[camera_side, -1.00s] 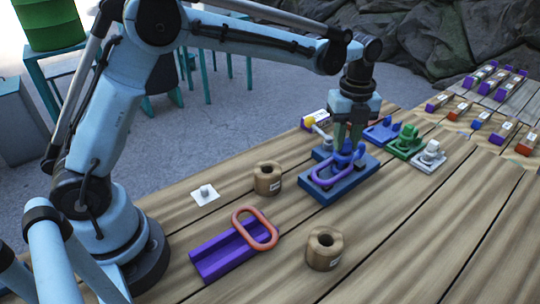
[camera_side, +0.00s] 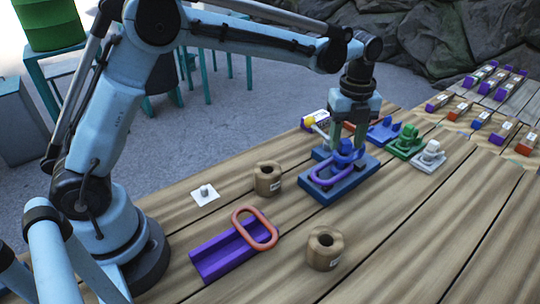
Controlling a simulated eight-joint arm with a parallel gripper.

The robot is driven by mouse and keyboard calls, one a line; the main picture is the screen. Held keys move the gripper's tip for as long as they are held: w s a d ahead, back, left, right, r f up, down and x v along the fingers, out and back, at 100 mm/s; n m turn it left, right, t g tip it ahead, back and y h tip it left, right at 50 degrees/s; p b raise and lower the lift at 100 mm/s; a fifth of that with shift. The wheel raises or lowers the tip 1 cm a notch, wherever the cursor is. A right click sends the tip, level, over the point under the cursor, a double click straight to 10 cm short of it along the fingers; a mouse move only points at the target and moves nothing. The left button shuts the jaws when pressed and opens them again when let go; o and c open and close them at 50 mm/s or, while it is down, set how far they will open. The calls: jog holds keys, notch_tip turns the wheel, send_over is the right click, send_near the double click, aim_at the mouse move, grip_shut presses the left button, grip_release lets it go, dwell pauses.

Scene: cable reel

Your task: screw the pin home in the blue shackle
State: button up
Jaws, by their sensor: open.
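The blue shackle (camera_side: 345,157) stands on a blue-grey base plate (camera_side: 345,187) on the wooden table, right of centre. A purple oval link (camera_side: 331,176) lies at its front and seems to pass by or through the shackle; I cannot tell which. My gripper (camera_side: 349,139) points straight down over the shackle, its fingers open on either side of the shackle's upper part. The pin is too small and too hidden by the fingers to make out.
A blue shackle stand (camera_side: 384,131), a green one (camera_side: 405,143) and a white one (camera_side: 430,156) stand close on the right. Two wooden rings (camera_side: 268,180) (camera_side: 324,249) and a purple channel (camera_side: 222,259) with an orange link (camera_side: 255,228) lie left and front. The right front table is clear.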

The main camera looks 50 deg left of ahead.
jog(key=shift+r, duration=2.15)
